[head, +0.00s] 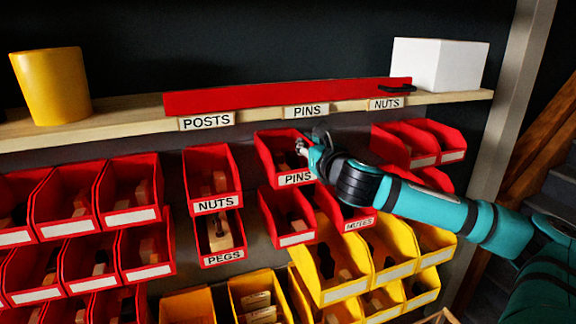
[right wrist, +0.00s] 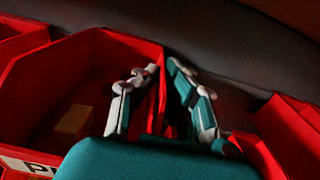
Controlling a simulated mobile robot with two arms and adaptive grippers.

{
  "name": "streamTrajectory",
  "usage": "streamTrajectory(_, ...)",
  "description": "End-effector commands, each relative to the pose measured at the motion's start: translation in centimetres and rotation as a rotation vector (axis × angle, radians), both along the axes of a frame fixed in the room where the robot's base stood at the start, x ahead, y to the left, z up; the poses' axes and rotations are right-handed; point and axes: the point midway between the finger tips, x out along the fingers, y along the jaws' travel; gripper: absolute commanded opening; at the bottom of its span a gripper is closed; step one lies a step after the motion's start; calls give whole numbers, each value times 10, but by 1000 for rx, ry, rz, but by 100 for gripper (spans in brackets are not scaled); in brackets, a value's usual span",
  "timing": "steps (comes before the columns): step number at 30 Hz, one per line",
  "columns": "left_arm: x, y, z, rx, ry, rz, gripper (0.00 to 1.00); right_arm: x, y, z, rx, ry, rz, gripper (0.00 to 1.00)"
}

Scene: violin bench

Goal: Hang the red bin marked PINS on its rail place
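The red bin marked PINS (head: 276,153) is at the back panel, below the PINS label (head: 306,111) on the shelf edge. It looks roughly level; whether its back rests on a rail cannot be told. My right gripper (head: 308,148) is at the bin's right wall. In the right wrist view its fingers (right wrist: 162,72) stand on either side of that wall, with the tips close against it. The bin (right wrist: 38,95) also shows there, with a pale block inside and part of its label. My left gripper is not in view.
A red bin marked NUTS (head: 211,178) hangs to the left, above one marked PEGS (head: 220,236). Another red bin (head: 289,218) is just below. Red bins (head: 412,143) stand close on the right. The shelf holds a yellow cup (head: 52,86) and a white box (head: 438,65).

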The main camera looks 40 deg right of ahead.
Motion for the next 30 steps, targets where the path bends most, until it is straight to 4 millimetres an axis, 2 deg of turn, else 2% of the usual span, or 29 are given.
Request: streamTrajectory(30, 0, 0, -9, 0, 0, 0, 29, 0, 0, -13, 0, -1, 0, 0)
